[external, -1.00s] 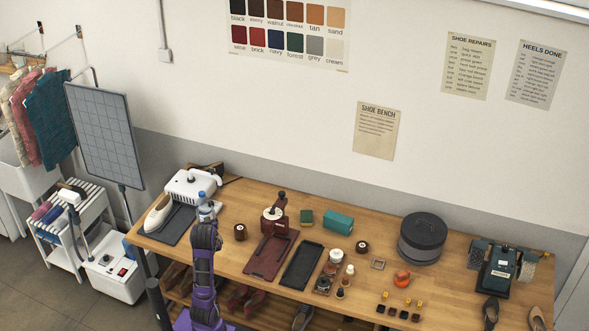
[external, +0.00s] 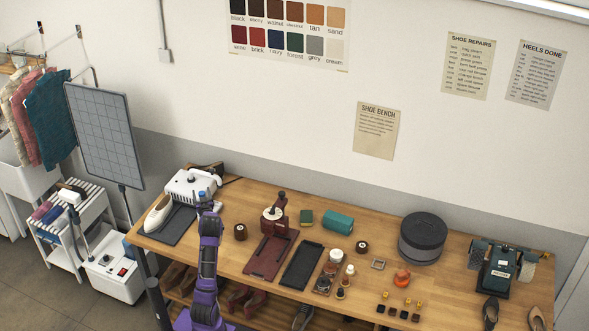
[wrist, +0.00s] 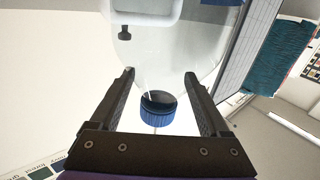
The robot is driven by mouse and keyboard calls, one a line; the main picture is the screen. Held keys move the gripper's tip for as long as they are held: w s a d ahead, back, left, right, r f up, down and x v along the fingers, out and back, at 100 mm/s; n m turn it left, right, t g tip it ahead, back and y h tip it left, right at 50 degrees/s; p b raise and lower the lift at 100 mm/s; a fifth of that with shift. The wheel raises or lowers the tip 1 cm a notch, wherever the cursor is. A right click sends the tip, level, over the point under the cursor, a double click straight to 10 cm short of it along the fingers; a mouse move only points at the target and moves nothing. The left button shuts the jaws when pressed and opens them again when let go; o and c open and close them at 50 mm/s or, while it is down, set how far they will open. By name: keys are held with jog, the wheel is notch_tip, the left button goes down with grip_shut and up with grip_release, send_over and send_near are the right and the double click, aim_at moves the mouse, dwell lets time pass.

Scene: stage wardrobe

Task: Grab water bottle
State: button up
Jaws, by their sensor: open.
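The water bottle (wrist: 165,60) looks clear, with a blue cap (wrist: 157,108), in the wrist view. The cap shows between the two dark fingers of my gripper (wrist: 160,73), which is open, with a gap on each side. The clear body widens beyond the fingertips. Its outline is faint against the pale background. In the external view, my gripper (external: 207,206) is at the left end of the bench, just in front of the white machine. There the bottle is mostly hidden by my arm; a small blue bit (external: 201,196) shows at the gripper.
A brown spool (external: 240,232) and a red press (external: 270,255) stand to the right. A tall grey panel (external: 103,135) rises at the left.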

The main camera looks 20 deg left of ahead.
jog(key=shift+w+a, duration=0.2)
jog(key=shift+w, duration=0.05)
grip_shut()
jog(key=shift+d, duration=0.1)
dwell(1.1)
